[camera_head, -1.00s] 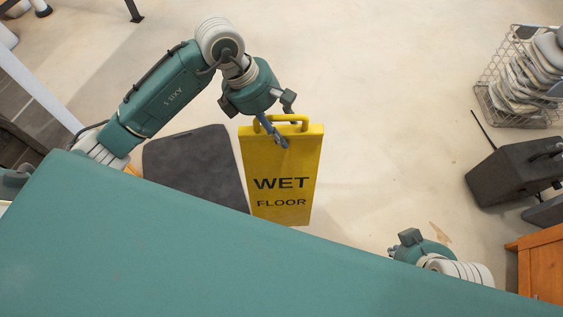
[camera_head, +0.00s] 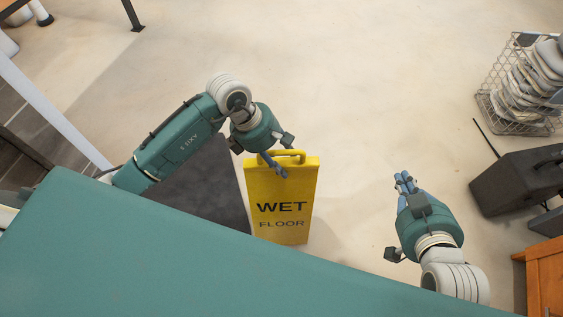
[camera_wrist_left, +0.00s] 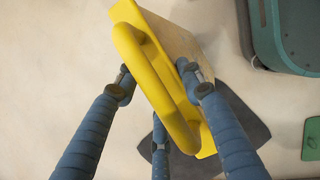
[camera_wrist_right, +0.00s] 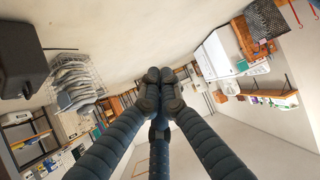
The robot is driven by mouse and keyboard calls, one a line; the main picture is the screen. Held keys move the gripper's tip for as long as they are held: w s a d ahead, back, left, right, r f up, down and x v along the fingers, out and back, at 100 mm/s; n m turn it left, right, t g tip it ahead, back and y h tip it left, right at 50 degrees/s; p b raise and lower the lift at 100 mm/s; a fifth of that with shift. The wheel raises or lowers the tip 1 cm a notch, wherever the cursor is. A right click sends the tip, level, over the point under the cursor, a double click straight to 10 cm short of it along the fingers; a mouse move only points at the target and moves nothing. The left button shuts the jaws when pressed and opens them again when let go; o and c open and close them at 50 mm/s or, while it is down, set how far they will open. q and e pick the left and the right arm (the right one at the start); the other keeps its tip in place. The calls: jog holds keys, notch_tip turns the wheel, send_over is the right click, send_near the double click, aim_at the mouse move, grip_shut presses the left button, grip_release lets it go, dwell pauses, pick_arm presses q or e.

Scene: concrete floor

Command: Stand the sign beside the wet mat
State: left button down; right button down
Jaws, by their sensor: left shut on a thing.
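The yellow sign (camera_head: 283,190) with "WET FLOOR" on its face stands upright, its handle at the top. My left gripper (camera_head: 277,165) is shut on the handle; the left wrist view shows its fingers around the yellow handle (camera_wrist_left: 152,80). The dark grey mat (camera_head: 205,190) lies on the floor just left of the sign, partly hidden by my left arm and my green body; it also shows in the left wrist view (camera_wrist_left: 243,120). I cannot tell whether the sign's base touches the floor. My right gripper (camera_head: 405,182) is empty, its fingertips together in the right wrist view (camera_wrist_right: 160,78).
A wire basket (camera_head: 517,85) of grey items stands at the upper right. A dark box (camera_head: 515,182) and a wooden piece of furniture (camera_head: 545,275) are at the right edge. The floor between the sign and these is clear.

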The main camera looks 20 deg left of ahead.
pick_arm(q)
jog(key=shift+w+f, duration=0.1)
jog(key=shift+f, duration=0.4)
pick_arm(e)
jog(key=shift+w+a+r+t, duration=0.25)
jog(key=shift+w+r+t, duration=0.25)
jog(key=shift+r, duration=0.35)
jog(key=shift+w, duration=0.1)
pick_arm(q)
jog(key=c, duration=1.1)
grip_release()
jog(key=shift+f, duration=0.1)
pick_arm(e)
jog(key=shift+r, duration=0.15)
